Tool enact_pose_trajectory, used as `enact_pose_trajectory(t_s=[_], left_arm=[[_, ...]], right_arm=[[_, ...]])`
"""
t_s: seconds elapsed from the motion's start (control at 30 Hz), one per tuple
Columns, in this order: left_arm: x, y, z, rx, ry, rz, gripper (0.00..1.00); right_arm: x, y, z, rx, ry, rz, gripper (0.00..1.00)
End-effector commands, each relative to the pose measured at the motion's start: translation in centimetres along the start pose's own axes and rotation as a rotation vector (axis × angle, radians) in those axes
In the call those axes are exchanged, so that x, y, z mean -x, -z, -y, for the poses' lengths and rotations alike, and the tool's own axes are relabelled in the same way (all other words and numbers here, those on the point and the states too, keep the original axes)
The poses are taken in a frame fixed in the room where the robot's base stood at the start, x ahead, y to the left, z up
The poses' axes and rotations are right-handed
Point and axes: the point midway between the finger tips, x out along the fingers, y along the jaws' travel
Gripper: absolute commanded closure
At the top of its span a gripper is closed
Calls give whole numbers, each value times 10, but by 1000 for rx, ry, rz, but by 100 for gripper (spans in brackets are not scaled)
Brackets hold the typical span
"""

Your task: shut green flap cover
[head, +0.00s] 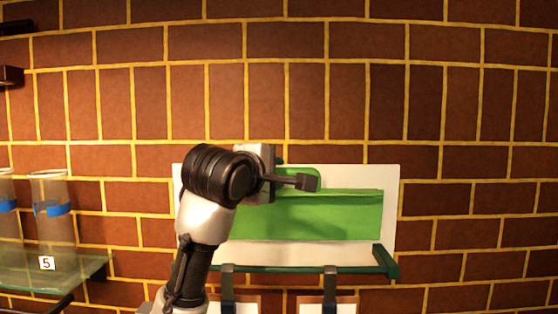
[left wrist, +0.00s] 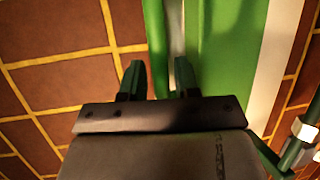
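The green flap cover (head: 340,218) is a wide panel on a white board (head: 389,180) against the brick wall. A darker ridge runs along its top edge. I cannot tell how far it is swung. My left gripper (head: 306,182) is at its upper edge, and the arm hides its left part. In the left wrist view the two fingers (left wrist: 159,82) are apart. A narrow green strip (left wrist: 155,40) shows between them, with the broad green surface (left wrist: 228,50) to the right. I cannot tell whether a finger touches it. My right gripper is out of view.
A green-edged ledge (head: 360,269) juts out below the board, with two dark clips (head: 331,283) and white cards under it. On the left, a glass shelf (head: 75,268) holds clear vases (head: 52,215) with blue bands, by a "5" label (head: 47,263). The wall at right is bare.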

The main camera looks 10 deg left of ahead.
Motion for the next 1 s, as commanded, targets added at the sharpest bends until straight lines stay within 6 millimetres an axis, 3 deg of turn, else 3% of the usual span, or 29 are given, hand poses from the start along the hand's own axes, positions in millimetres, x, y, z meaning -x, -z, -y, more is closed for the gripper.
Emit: enact_pose_trajectory(t_s=[0.03,0.2,0.57,0.77,1.0], left_arm=[[-8,0,-3,0,5,-1,69],[-26,0,-1,0,2,-1,69],[-31,0,1,0,0,-1,69],[-31,0,1,0,0,-1,99],[-31,0,2,0,-1,-1,100]], right_arm=[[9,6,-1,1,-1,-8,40],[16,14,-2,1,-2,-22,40],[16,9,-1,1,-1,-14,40],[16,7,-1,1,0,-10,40],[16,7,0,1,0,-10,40]])
